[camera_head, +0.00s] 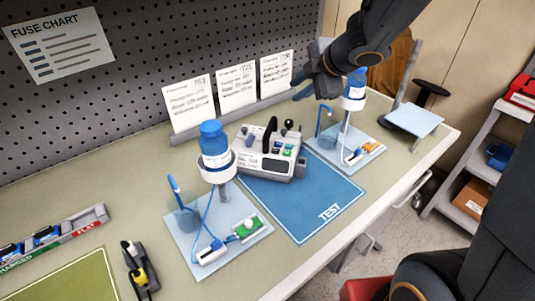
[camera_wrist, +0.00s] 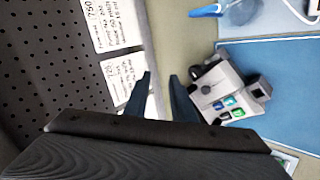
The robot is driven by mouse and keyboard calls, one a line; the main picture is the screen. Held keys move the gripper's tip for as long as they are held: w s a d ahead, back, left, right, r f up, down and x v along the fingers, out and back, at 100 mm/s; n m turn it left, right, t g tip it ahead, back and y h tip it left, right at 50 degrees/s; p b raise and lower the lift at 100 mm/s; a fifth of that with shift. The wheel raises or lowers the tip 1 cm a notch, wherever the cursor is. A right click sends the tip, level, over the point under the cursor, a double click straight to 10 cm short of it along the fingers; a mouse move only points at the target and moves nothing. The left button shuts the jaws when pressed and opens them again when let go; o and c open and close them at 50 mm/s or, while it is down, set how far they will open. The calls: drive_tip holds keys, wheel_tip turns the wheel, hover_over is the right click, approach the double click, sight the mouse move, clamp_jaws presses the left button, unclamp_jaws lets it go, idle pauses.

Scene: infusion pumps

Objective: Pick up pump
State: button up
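A grey pump (camera_head: 272,153) with a black carry handle, a dark knob and green and blue buttons stands at the back part of the blue TEST mat (camera_head: 316,204). In the wrist view the pump (camera_wrist: 222,94) shows right of the fingers, seen from above. My gripper (camera_wrist: 160,78) is open and empty, its two dark fingers apart. In the head view my gripper (camera_head: 308,88) is above the back of the bench, up and right of the pump and clear of it; its fingers are partly hidden there.
Blue-capped bottles stand on stands on light trays left (camera_head: 218,243) and right (camera_head: 347,149) of the mat. Label cards (camera_head: 238,87) stand in a rail behind the pump, before the pegboard (camera_head: 150,60). A black and yellow tool (camera_head: 140,271) lies at front left.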

drive_tip(key=s+a+n+g+y, duration=0.2)
drive_tip(key=a+n, duration=0.2)
drive_tip(key=n, duration=0.2)
drive_tip(key=n+g, duration=0.4)
drive_tip(key=n, duration=0.2)
approach(272, 125)
drive_tip(key=s+x, duration=0.1)
drive_tip(key=x, duration=0.2)
drive_tip(key=shift+w+x, duration=0.25)
drive_tip(key=shift+x, duration=0.95)
drive_tip(key=shift+w+p+x, duration=0.1)
drive_tip(key=shift+p+x, duration=0.15)
drive_tip(key=shift+x, duration=1.1)
drive_tip(key=shift+w+p+x, duration=0.15)
drive_tip(key=shift+p+x, duration=0.05)
drive_tip(key=shift+x, duration=1.2)
clamp_jaws()
drive_tip(key=shift+r, duration=0.1)
